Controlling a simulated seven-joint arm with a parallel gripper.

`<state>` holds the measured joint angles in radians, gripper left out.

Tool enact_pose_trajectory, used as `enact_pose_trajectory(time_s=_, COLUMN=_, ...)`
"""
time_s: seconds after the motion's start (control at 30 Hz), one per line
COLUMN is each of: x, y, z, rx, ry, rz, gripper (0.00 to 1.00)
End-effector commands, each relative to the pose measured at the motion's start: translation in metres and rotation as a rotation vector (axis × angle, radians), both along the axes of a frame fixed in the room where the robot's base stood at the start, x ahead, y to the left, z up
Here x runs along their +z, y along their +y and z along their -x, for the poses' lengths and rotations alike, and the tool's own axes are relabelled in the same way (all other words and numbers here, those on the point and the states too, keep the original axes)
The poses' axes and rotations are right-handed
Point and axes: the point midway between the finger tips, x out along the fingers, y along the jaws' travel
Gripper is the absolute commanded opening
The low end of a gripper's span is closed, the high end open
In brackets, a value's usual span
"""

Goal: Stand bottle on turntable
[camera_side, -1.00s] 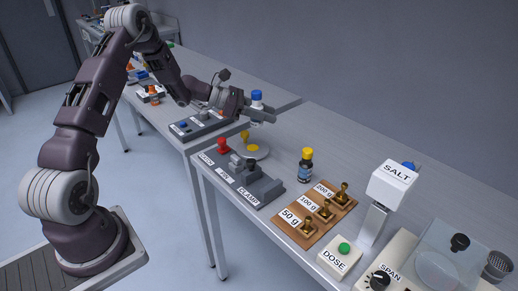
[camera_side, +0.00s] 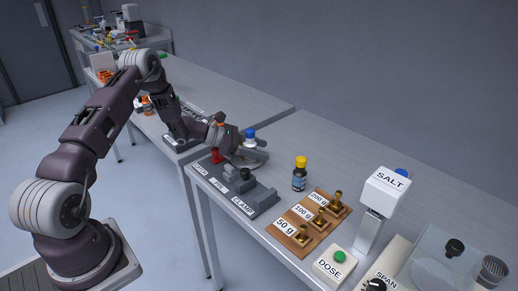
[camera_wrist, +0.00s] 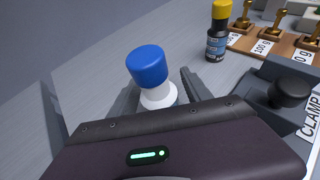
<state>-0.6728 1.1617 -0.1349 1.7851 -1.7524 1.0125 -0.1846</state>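In the wrist view the blue cap and white neck of the bottle (camera_wrist: 150,70) stand between the two fingers (camera_wrist: 160,98), about upright. My gripper looks shut on the bottle.
A grey clamp block (camera_side: 245,190) and a red knob (camera_side: 216,155) are close in front. A dark bottle with a yellow cap (camera_side: 300,175) stands to the right, then brass weights on a wooden board (camera_side: 300,238), a DOSE button box (camera_side: 335,265) and the SALT hopper (camera_side: 384,195).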

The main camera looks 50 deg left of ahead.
Motion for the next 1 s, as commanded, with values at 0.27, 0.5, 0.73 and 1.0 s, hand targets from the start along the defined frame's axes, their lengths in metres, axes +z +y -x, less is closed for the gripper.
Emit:
enact_pose_trajectory(time_s=0.27, x=0.002, y=0.0, z=0.0, rx=0.0, ry=-0.001, rz=-0.001, gripper=0.56)
enact_pose_trajectory(time_s=0.5, x=0.023, y=0.031, z=0.036, rx=0.006, ry=0.0, rz=-0.002, gripper=0.56)
enact_pose_trajectory(time_s=0.73, x=0.043, y=0.062, z=0.075, rx=0.003, ry=-0.002, rz=-0.002, gripper=0.56)
enact_pose_trajectory(time_s=1.0, x=0.054, y=0.064, z=0.087, rx=-0.02, ry=-0.004, rz=-0.012, gripper=0.56)
